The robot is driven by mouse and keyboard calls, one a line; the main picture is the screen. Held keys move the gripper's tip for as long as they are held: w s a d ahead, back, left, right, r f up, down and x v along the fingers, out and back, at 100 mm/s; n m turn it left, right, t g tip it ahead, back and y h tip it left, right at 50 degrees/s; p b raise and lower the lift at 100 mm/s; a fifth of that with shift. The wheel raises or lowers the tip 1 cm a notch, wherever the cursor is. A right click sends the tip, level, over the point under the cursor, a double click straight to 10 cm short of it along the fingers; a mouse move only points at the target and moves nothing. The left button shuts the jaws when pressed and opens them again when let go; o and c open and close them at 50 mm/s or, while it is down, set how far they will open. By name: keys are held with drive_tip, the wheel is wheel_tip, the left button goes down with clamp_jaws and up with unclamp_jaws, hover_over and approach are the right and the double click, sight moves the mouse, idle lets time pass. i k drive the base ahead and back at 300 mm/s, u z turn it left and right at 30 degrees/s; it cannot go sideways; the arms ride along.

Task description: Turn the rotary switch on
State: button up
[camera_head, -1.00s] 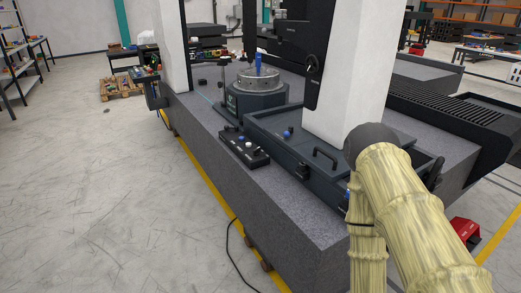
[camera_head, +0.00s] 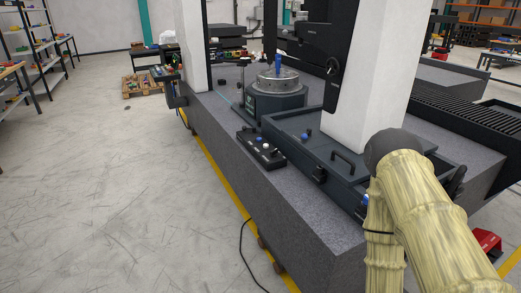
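A round dial with a light mark (camera_head: 332,66) is on the black upright. A black control box (camera_head: 262,148) with several knobs or buttons lies on the granite bed. My arm, in a yellowish cover, stands at the lower right, in front of the housing's right end. My gripper is not visible.
The long granite bed (camera_head: 290,215) runs from the back left to the front right. A round table with a blue-topped part (camera_head: 278,80) stands on it. A white column (camera_head: 370,75) rises behind the housing. A black cable (camera_head: 243,255) lies on the floor.

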sight(272, 153)
drive_tip(key=u, duration=0.35)
drive_tip(key=i, duration=1.1)
